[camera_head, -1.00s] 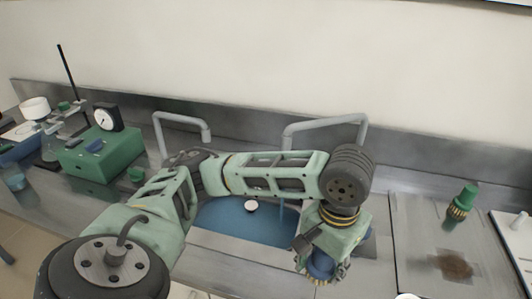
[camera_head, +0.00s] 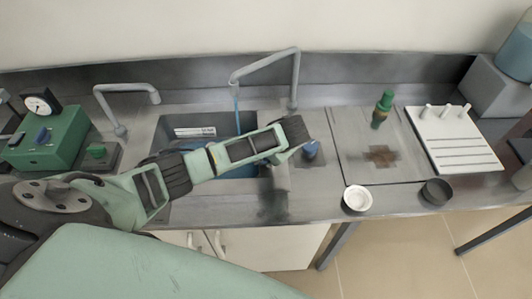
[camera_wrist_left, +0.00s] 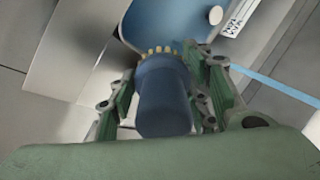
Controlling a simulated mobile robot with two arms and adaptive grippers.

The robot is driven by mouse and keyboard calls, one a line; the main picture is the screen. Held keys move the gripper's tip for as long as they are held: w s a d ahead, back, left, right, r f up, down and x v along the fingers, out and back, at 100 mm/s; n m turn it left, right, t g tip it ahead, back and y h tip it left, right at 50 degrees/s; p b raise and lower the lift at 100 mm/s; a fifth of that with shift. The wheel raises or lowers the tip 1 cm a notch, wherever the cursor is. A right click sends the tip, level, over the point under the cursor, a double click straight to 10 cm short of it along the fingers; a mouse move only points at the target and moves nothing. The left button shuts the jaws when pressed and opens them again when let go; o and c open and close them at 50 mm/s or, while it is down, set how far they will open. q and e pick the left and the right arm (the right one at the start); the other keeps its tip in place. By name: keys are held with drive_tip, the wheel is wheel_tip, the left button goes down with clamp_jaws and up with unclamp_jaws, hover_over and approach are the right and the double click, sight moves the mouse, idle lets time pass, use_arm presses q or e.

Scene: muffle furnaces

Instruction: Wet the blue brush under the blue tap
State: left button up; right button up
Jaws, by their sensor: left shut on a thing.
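The blue brush (camera_wrist_left: 163,100) is shut between the fingers of my left gripper (camera_wrist_left: 166,62). Its pale bristles point toward the blue sink basin (camera_wrist_left: 165,28) in the left wrist view. In the head view my left arm reaches across the sink (camera_head: 175,122) from the left and hides most of the gripper and the brush. A thin blue water stream (camera_head: 237,112) falls from the right-hand tap (camera_head: 297,78). The stream (camera_wrist_left: 275,84) also passes right of the brush in the left wrist view, apart from it. A blue knob (camera_head: 312,150) stands beside this tap. My right gripper is not in view.
A second tap (camera_head: 125,88) and a green knob (camera_head: 96,150) are at left, near a green device (camera_head: 48,138). Right of the sink are a green brush (camera_head: 382,110), a white rack (camera_head: 455,140), a white bowl (camera_head: 357,198) and a dark bowl (camera_head: 436,191).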

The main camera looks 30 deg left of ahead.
use_arm(q)
drive_tip(key=a+b, duration=0.1)
drive_tip(key=w+a+f+b, duration=0.1)
drive_tip(key=a, duration=0.1)
drive_tip(key=shift+w+a+f, duration=0.1)
drive_tip(key=shift+w+a, duration=0.05)
drive_tip(key=shift+w, duration=0.05)
drive_tip(key=w+a+f+b, duration=0.1)
drive_tip(key=w+a+b, duration=0.2)
drive_tip(key=a, duration=0.6)
drive_tip(key=shift+w+f+b, duration=0.25)
drive_tip(key=shift+w+b, duration=0.1)
drive_tip(key=shift+b, duration=1)
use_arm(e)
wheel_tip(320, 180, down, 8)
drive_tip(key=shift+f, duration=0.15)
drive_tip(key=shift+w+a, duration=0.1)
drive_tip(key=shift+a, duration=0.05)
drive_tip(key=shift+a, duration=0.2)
